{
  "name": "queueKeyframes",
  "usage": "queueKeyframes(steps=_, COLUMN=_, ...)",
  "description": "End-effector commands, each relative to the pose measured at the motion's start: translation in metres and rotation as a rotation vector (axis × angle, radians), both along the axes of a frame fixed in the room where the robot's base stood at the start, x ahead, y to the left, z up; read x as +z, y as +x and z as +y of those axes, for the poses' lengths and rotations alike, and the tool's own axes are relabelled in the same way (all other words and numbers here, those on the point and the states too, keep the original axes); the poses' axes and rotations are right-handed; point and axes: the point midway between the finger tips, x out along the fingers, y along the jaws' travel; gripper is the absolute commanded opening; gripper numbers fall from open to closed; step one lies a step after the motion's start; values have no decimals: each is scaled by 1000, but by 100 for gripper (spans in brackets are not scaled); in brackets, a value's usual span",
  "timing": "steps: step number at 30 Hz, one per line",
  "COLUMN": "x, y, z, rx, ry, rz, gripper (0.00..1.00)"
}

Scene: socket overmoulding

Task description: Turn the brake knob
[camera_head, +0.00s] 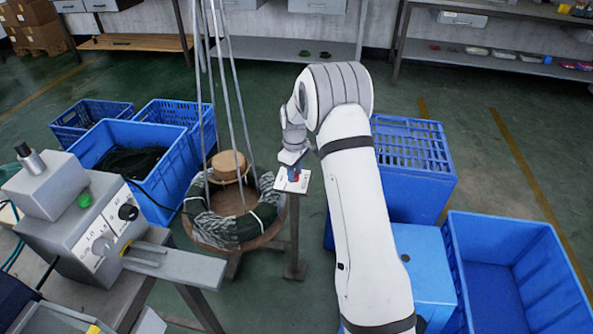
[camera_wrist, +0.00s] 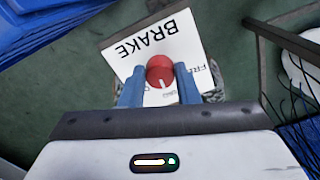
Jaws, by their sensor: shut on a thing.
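The brake knob (camera_wrist: 160,71) is red and round with a pale pointer mark, on a white plate (camera_wrist: 125,47) lettered "BRAKE" in the wrist view. Part of a second word beginning "FR" shows at the plate's right. My gripper (camera_wrist: 160,84) has its two blue fingers on either side of the knob, shut on it. In the head view the plate (camera_head: 283,186) sits on top of a grey post, and my gripper (camera_head: 293,170) is at it from above. The knob is mostly hidden there.
A wire coil on a round stand (camera_head: 238,240) is just left of the post, with thin poles rising from it. Blue crates (camera_head: 183,158) stand at left and more (camera_head: 520,260) at right. A grey machine (camera_head: 95,225) with knobs is at far left.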

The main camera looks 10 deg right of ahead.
Motion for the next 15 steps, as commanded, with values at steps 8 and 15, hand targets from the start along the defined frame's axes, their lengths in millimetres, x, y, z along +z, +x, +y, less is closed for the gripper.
queueKeyframes(steps=8, x=0, y=-1, z=3, rx=80, ry=3, rz=2, gripper=6)
queueKeyframes(steps=15, x=0, y=-1, z=3, rx=93, ry=3, rz=2, gripper=6)
